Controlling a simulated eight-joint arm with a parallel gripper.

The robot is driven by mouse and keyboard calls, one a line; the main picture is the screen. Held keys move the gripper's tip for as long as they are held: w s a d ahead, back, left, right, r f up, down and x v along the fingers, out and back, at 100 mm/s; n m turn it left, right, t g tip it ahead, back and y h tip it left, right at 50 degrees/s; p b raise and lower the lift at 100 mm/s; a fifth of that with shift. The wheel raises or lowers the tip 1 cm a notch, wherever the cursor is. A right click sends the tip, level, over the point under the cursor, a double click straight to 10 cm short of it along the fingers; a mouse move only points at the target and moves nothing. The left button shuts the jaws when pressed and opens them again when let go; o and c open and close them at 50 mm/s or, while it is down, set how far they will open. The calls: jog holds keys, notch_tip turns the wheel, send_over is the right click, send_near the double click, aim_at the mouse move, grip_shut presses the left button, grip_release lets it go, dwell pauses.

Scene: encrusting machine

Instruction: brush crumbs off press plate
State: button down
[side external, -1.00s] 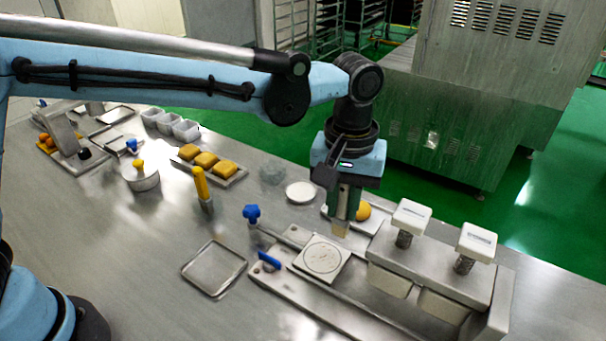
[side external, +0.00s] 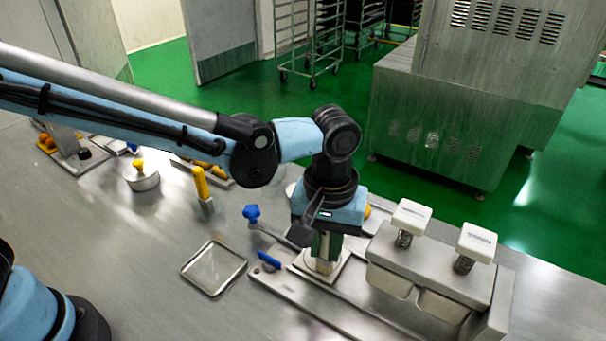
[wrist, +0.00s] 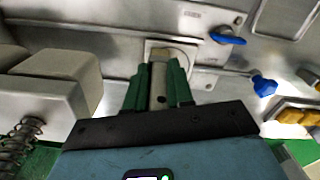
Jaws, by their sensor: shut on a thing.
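The press plate (side external: 342,273) is a pale square plate on the metal machine base; it also shows in the wrist view (wrist: 187,47). My gripper (side external: 326,247) is over the plate, pointing down, with its green fingers shut on a pale brush (side external: 323,266). In the wrist view, my gripper (wrist: 159,88) has the brush (wrist: 158,82) between its fingers, its far end over the plate. The brush tip appears at the plate surface, but I cannot tell whether it touches. The gripper and brush hide most of the plate, and I cannot make out crumbs on it now.
Right of the plate stands a metal block with two white-capped spring posts (side external: 411,214). A blue knob (side external: 251,213) and a blue lever (side external: 269,261) are to its left. An empty shallow tray (side external: 214,268) and a yellow-handled tool (side external: 201,184) stand farther left. The front-left table is clear.

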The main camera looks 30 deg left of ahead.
jog(key=shift+w, duration=2.4)
jog(key=shift+s, duration=2.55)
jog(key=shift+a, duration=1.5)
jog(key=shift+w+a, duration=0.15)
jog(key=shift+w, duration=2.35)
jog(key=shift+s, duration=2.45)
jog(key=shift+w, duration=2.5)
jog(key=shift+r, duration=0.3)
notch_tip(320, 180, up, 8)
jog(key=shift+f, duration=0.25)
